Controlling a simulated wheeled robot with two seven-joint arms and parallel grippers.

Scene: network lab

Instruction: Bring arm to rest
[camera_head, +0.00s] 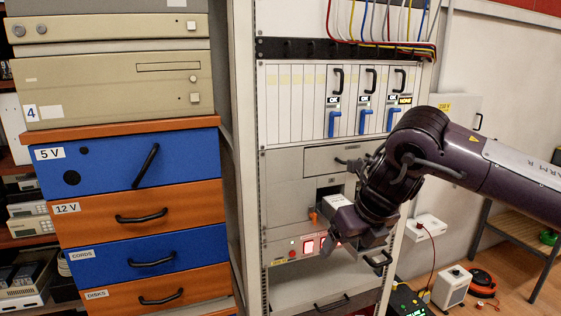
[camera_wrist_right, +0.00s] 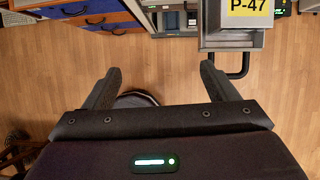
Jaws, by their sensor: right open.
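My right arm (camera_head: 505,175) comes in from the right in the head view and bends down in front of the rack. Its right gripper (camera_head: 352,243) is by the lower rack units, partly hidden by the wrist. A grey unit with a yellow P-47 label (camera_wrist_right: 248,8) and a dark handle is just beyond the right finger. My left arm and gripper are not in view.
The rack (camera_head: 300,165) has blue-levered modules, a dark open slot (camera_head: 328,188) and red lit switches (camera_head: 308,246). Blue and orange drawers (camera_head: 130,160) stand at left. A small table (camera_head: 515,228) and floor devices (camera_head: 452,287) are at right.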

